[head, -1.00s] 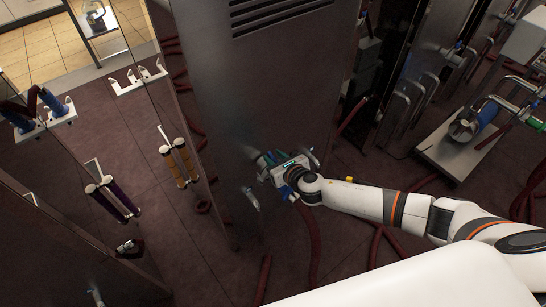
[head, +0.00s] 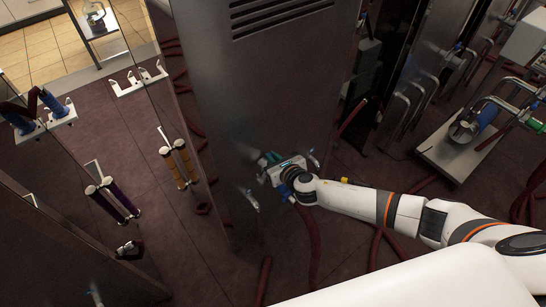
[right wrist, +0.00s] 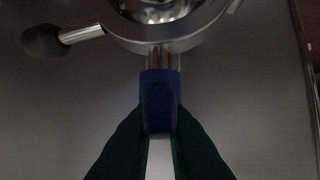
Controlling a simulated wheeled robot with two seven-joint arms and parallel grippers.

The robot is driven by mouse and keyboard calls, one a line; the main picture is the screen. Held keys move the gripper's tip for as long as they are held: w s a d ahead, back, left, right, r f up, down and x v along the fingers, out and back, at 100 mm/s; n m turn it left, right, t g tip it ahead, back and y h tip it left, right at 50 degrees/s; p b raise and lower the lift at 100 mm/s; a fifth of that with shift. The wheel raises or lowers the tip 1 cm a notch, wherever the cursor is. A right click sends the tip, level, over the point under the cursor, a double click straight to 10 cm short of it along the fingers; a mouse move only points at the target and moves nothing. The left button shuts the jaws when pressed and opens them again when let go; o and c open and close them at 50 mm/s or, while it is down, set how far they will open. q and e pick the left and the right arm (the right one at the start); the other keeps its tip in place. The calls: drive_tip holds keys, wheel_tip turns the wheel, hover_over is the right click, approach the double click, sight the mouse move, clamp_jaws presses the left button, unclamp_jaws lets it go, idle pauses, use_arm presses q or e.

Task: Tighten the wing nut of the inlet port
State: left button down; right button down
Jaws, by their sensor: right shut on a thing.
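My right gripper (head: 272,159) is at the front of the tall steel cabinet, low down. Its green fingers (right wrist: 158,135) are shut on a blue wing nut (right wrist: 160,90) in the right wrist view. The wing nut sits on a metal stem below a round silver clamp ring (right wrist: 160,42), which I take to be the inlet port's. The ring is cut off by the top of that view. In the head view the gripper and wrist hide most of the port and the nut. My left gripper is not in view.
The steel cabinet (head: 265,90) stands in front of my right arm. A metal handle (head: 250,199) sticks out left of the gripper. Dark red hoses (head: 308,235) lie on the floor below. A dark-tipped lever (right wrist: 60,40) juts left from the ring.

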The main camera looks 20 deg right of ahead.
drive_tip(key=m+h+p, duration=0.2)
drive_tip(key=m+h, duration=0.1)
drive_tip(key=shift+a+h, duration=0.1)
drive_tip(key=shift+h, duration=0.3)
drive_tip(key=shift+m+h, duration=1.1)
drive_tip(key=shift+m, duration=0.1)
drive_tip(key=shift+f+m+g+h, duration=0.1)
drive_tip(key=shift+m+g+h, duration=0.4)
drive_tip(key=shift+m+h, duration=0.45)
drive_tip(key=m+g+h, duration=0.2)
drive_tip(key=m+h, duration=0.1)
drive_tip(key=shift+h+b, duration=0.3)
drive_tip(key=shift+h, duration=0.05)
drive_tip(key=shift+m+g+h+b, duration=0.9)
drive_tip(key=shift+m+g+h, duration=0.5)
drive_tip(key=shift+m, duration=0.45)
drive_tip(key=c, duration=1.5)
unclamp_jaws()
